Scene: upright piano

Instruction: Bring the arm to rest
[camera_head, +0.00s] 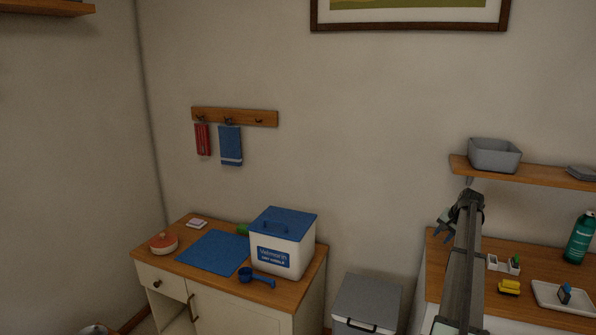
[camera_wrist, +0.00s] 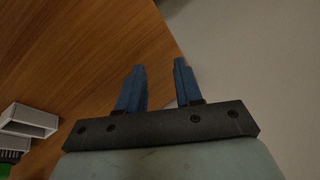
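My arm rises at the right of the head view, and my gripper (camera_head: 446,220) is at its upper end, near the left edge of the right-hand counter and below the wall shelf. In the wrist view my gripper (camera_wrist: 160,84) shows two blue fingers standing apart with nothing between them. Behind the fingers are the brown wooden surface (camera_wrist: 85,60) and a pale grey area at the right.
The right counter (camera_head: 433,262) holds a yellow item (camera_head: 509,287), a white tray (camera_head: 548,302) and a green bottle (camera_head: 580,238). A grey bin (camera_head: 493,155) sits on the shelf (camera_head: 540,177). The left cabinet holds a blue-lidded box (camera_head: 286,250) and blue mat (camera_head: 207,253). A grey-lidded bin (camera_head: 366,300) stands between.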

